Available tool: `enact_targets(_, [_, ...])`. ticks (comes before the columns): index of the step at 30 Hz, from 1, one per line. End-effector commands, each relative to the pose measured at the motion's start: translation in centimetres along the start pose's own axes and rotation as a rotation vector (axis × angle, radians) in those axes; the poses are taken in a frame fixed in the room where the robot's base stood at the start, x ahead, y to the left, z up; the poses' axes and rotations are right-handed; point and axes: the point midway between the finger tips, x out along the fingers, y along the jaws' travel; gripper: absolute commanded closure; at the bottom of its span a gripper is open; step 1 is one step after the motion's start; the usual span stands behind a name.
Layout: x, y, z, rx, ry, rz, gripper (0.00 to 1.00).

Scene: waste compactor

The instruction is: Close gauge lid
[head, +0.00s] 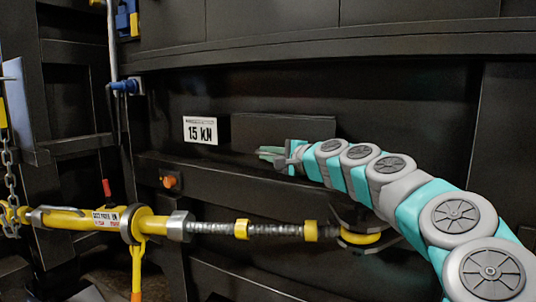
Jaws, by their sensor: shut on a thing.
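A dark flat panel, which looks like the gauge lid (285,128), stands against the dark machine wall just right of a white "15 kN" label (200,130). My gripper (263,153) reaches in from the right, at the lower edge of this panel. It is shut on the lid's lower edge, though the dark-on-dark contact is hard to make out. No gauge face is visible.
A yellow threaded turnbuckle rod (215,228) runs across the front below my gripper. An orange knob (170,182) sits on the wall under the label. A chain (8,165) hangs at far left. A dark ledge (190,163) runs below the panel.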

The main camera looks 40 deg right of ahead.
Motion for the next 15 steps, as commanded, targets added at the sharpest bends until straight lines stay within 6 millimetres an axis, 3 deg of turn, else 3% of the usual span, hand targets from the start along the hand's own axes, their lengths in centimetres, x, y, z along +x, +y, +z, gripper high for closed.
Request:
enact_targets(3, [0.07,0.12,0.04,-0.001,-0.001,0.003,1.00])
enact_targets(4, [0.07,0.13,0.04,-0.001,-0.001,0.003,0.86])
enact_targets(9, [0.06,0.10,0.05,0.000,-0.001,0.002,0.67])
enact_targets(12, [0.04,0.08,0.04,0.000,-0.001,0.002,0.58])
enact_targets(15, [0.03,0.06,0.03,0.000,-0.001,0.001,0.58])
